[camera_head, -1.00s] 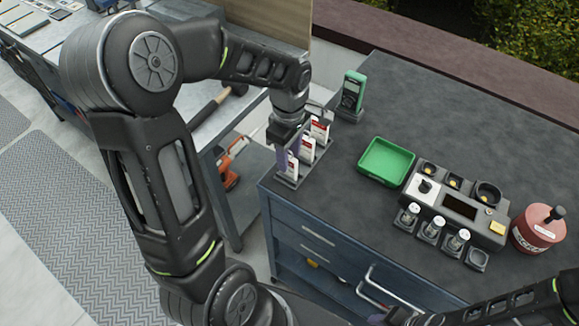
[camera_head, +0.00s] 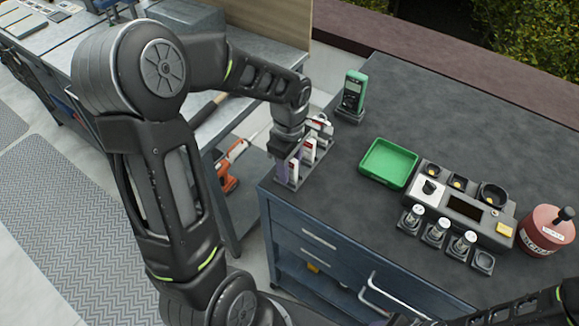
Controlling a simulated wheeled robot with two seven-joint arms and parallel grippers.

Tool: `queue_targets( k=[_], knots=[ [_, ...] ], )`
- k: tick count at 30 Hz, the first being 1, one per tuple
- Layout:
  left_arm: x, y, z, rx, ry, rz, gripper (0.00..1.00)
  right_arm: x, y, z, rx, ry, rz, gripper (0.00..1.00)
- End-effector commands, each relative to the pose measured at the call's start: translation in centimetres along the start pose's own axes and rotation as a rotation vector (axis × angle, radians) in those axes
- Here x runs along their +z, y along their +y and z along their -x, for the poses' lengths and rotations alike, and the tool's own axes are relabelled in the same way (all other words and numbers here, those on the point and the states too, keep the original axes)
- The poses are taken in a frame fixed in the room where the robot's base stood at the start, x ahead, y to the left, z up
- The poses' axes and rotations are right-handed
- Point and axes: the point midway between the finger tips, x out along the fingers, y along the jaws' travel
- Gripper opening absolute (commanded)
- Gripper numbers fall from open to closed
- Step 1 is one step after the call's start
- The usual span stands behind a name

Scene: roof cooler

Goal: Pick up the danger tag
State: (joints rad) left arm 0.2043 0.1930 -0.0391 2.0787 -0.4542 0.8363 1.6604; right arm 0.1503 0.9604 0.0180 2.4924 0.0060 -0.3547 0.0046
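Several white tags with red printing, one of them at the middle of the row (camera_head: 308,151), stand upright in a dark rack (camera_head: 289,184) at the left front corner of the dark worktop. Which one is the danger tag cannot be read. My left gripper (camera_head: 300,145) is over the rack, pointing down, with its fingers apart on either side of the tags. The gripper body and fingers partly cover the tags, and no grip on a tag can be seen. My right arm shows at the bottom right; its gripper is out of view.
A green tray (camera_head: 388,162) lies right of the rack, and a green meter (camera_head: 353,92) stands behind.

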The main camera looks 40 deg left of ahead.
Motion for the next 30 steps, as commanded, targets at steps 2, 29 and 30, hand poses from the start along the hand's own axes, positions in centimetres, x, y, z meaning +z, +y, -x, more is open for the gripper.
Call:
queue_targets(
  k=[2, 29, 30],
  knots=[
    [0.0, 0.0, 0.0, 0.0, 0.0, 0.0, 0.32, 0.01, 0.0, -0.01, 0.0, 0.0, 0.0, 0.36],
    [0.0, 0.0, 0.06, 0.0, 0.0, 0.0, 0.0, 0.01, -0.01, 0.03, 0.0, 0.0, 0.0, 0.36],
    [0.0, 0.01, 0.2, 0.0, 0.0, 0.0, 0.0, 0.01, -0.04, 0.12, 0.0, 0.0, 0.0, 0.36]
  ],
)
